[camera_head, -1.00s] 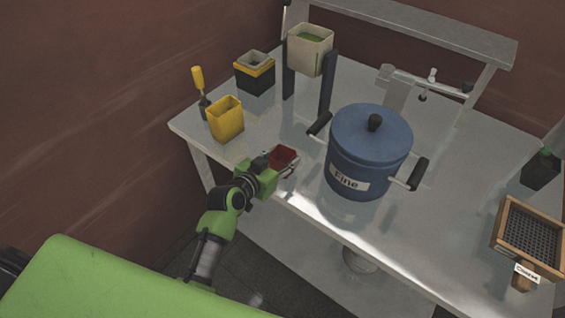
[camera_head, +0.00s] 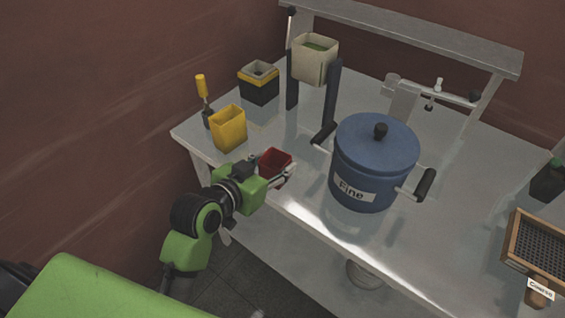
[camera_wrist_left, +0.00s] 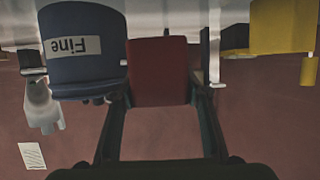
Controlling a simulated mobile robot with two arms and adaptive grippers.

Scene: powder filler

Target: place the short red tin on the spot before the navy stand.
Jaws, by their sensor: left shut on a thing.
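The short red tin (camera_head: 275,161) is open-topped and sits between the jaws of my left gripper (camera_head: 268,172), which is shut on it. It shows near the table's front left edge, left of the blue pot. In the left wrist view the tin (camera_wrist_left: 160,72) fills the space between the two dark fingers. The navy stand (camera_head: 331,105) has two dark uprights and carries a beige container (camera_head: 314,60) with green contents. It stands behind the tin, farther back on the table. I cannot make out a marked spot before it. My right gripper is not in view.
A large blue pot (camera_head: 373,165) labelled "Fine" stands right of the tin. A yellow tin (camera_head: 229,128), a yellow-handled tool (camera_head: 201,88) and a dark, yellow-banded container (camera_head: 258,88) are at the left. Bare tabletop (camera_head: 270,125) lies between these and the stand.

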